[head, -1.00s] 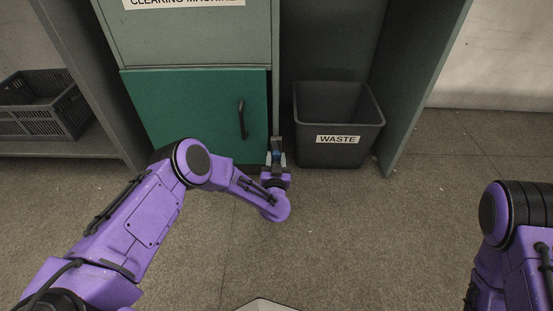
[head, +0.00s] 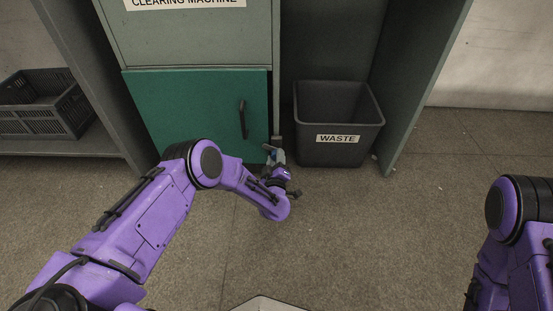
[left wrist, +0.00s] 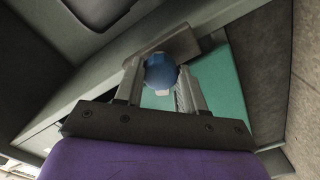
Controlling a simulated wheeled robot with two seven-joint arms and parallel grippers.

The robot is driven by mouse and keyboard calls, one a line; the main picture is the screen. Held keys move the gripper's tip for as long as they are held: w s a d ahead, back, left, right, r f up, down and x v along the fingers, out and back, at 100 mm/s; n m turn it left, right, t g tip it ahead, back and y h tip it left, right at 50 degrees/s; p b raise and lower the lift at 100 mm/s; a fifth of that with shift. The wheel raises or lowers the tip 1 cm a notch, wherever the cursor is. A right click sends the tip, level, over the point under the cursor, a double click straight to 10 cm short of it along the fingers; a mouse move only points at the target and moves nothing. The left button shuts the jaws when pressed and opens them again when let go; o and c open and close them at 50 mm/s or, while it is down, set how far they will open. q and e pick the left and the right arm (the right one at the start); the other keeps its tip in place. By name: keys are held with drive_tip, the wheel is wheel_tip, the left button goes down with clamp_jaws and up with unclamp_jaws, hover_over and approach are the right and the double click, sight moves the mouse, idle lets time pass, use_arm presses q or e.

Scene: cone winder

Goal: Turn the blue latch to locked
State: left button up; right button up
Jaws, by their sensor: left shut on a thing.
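The blue latch (left wrist: 160,72) shows in the left wrist view as a rounded blue knob with a pale tab at its lower edge. It sits on a grey plate beside the green door (left wrist: 222,82). My left gripper (left wrist: 160,88) has one finger on each side of the knob and is shut on it. In the head view my left gripper (head: 276,157) is low at the right edge of the green door (head: 190,115), turned at an angle, and the latch is mostly hidden there. My right gripper is out of view; only the right arm shows.
A black waste bin (head: 338,115) stands just right of my left gripper. The green door has a dark handle (head: 243,119). A grey crate (head: 45,105) sits on a shelf at the left. The floor (head: 370,230) in front is clear.

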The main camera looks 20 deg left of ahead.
use_arm(q)
drive_tip(key=n, duration=0.5)
drive_tip(key=shift+s+d+f, duration=0.1)
drive_tip(key=shift+f, duration=0.05)
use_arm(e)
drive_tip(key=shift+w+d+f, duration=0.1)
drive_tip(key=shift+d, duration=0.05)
use_arm(q)
drive_tip(key=shift+n, duration=0.3)
drive_tip(key=o, duration=1.1)
drive_tip(key=shift+c, duration=0.2)
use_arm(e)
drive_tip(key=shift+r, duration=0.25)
use_arm(q)
drive_tip(key=p+v, duration=0.6)
drive_tip(key=v, duration=0.4)
drive_tip(key=shift+s, duration=0.25)
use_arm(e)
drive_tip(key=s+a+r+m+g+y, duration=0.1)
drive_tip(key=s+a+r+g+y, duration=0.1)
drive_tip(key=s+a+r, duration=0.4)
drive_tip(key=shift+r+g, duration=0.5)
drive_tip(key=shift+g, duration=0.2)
